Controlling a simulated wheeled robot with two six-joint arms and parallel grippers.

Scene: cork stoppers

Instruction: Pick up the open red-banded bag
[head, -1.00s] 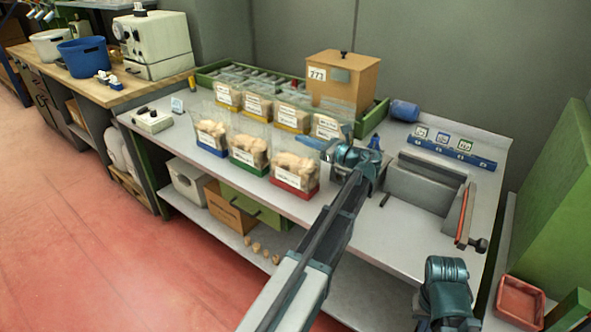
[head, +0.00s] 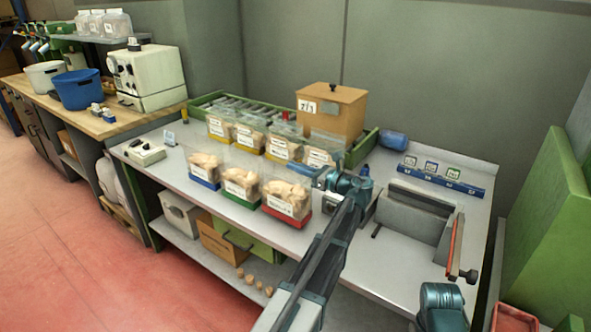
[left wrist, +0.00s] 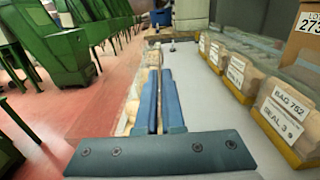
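The red-banded bag (head: 287,198) stands on the bench at the right end of the front row. It has a clear upper part, tan corks, a white label and a red band at its base. My left gripper (head: 303,170) is at its upper right, over the clear top. In the left wrist view the two blue fingers (left wrist: 161,100) lie close together with a narrow gap. I cannot tell whether bag film is between them. Corks show low beside the fingers. My right gripper is not in view; only part of that arm shows at the lower right.
A green-banded bag (head: 241,185) and a blue-banded bag (head: 204,170) stand to the left. Several yellow-banded bags (head: 281,145) stand behind, near a wooden box (head: 331,112). A grey trough-like device (head: 412,215) is on the right.

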